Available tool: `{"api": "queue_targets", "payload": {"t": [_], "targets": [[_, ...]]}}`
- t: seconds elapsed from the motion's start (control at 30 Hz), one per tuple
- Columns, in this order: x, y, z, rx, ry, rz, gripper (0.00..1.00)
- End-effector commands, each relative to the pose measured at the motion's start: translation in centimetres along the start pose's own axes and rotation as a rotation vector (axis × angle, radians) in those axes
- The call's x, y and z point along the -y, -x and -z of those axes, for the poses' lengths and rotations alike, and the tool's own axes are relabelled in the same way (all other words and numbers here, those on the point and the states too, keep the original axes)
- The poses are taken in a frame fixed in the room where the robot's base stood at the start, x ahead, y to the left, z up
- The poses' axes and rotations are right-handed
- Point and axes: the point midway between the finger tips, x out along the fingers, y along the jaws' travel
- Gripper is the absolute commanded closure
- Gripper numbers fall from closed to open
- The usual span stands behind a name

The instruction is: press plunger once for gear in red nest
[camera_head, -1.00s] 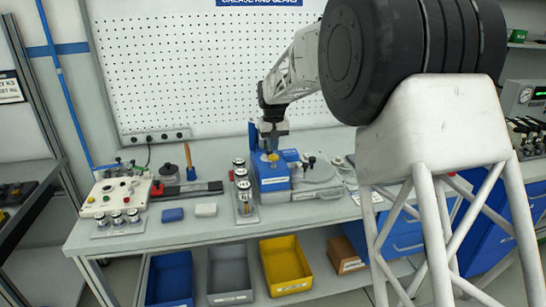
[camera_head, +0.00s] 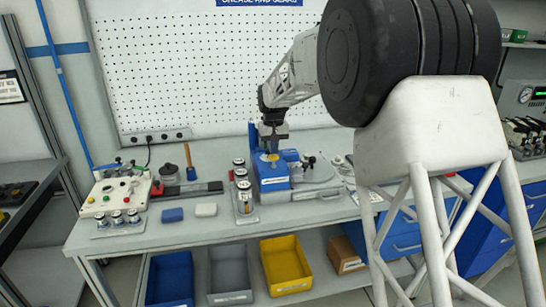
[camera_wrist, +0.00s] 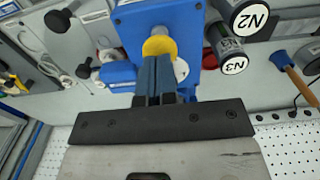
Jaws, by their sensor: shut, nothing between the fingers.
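The blue press (camera_head: 272,183) stands on the bench, right of a rack of canisters. Its round yellow plunger top (camera_wrist: 158,45) shows in the wrist view, just beyond my fingertips. My gripper (camera_wrist: 156,60) is shut and empty, with its fingers together and pointing at the yellow top. In the head view my gripper (camera_head: 271,150) is right over the press, at the yellow top; I cannot tell whether it touches. I cannot make out the gear or a red nest under the plunger.
Labelled canisters N2 (camera_wrist: 248,16) and N3 (camera_wrist: 232,58) stand close beside the press. A round grey plate (camera_head: 318,172) is right of it. Bins sit below the bench.

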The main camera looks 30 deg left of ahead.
Motion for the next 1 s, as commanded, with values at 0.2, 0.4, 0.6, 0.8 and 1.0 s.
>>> {"api": "queue_targets", "payload": {"t": [0.2,0.4,0.6,0.8,1.0], "targets": [[0.0,-0.5,0.0,0.000,0.000,0.000,1.00],[0.0,-1.0,0.0,0.000,0.000,0.000,1.00],[0.0,-1.5,0.0,0.001,0.000,0.000,1.00],[0.0,-2.1,0.0,0.001,0.000,0.000,1.00],[0.0,-2.6,0.0,0.001,0.000,0.000,1.00]]}}
